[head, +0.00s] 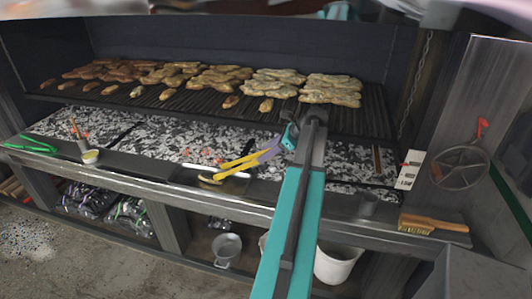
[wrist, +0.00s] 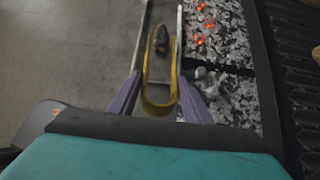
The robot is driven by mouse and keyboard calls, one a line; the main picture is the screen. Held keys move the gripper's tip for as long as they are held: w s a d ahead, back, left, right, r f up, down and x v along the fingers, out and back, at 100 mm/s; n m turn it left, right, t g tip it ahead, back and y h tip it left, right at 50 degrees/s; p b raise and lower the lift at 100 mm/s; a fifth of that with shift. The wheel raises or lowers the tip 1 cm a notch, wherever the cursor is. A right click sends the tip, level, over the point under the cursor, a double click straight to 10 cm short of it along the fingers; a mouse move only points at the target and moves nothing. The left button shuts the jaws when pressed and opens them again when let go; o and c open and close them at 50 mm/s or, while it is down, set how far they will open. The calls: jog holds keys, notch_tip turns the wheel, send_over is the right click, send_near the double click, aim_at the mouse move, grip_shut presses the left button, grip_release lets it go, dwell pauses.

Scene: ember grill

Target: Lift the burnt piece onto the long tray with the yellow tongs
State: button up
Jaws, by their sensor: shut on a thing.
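The yellow tongs (head: 234,164) are held in my gripper (head: 268,153) over the front ledge. In the wrist view, the purple fingers of my gripper (wrist: 158,98) are shut on the sides of the tongs (wrist: 158,107), near their rounded bend. A small dark piece, seemingly the burnt piece (wrist: 161,38), shows between the tong arms near their far end. I cannot tell if the tongs touch or pinch it. The long tray (wrist: 180,22), dark with pale edges, lies beneath the tongs. It also shows in the head view (head: 188,177), partly covered by the tongs.
The grill rack (head: 355,119) behind carries rows of browned pieces (head: 333,88). Grey coals (head: 150,140) with orange embers lie below it. A small cup (head: 90,156) and green tongs (head: 30,145) are at left. A wooden brush (head: 432,224) lies at right.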

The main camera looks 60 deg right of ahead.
jog(key=shift+w+r+p+v, duration=0.1)
jog(key=shift+r+p+v, duration=0.05)
jog(key=shift+p+v, duration=0.7)
jog(key=shift+w+r+p+v, duration=0.15)
jog(key=shift+p+v, duration=0.4)
jog(key=shift+v, duration=0.5)
jog(key=shift+w+r+p+v, duration=0.1)
jog(key=shift+p+v, duration=0.6)
jog(key=shift+v, duration=0.25)
jog(key=p+v, duration=0.1)
jog(key=v, duration=0.1)
jog(key=shift+s+r, duration=0.2)
jog(key=shift+r, duration=0.2)
jog(key=shift+a, duration=0.1)
jog(key=s+a, duration=0.2)
jog(key=a, duration=0.6)
jog(key=shift+d, duration=0.1)
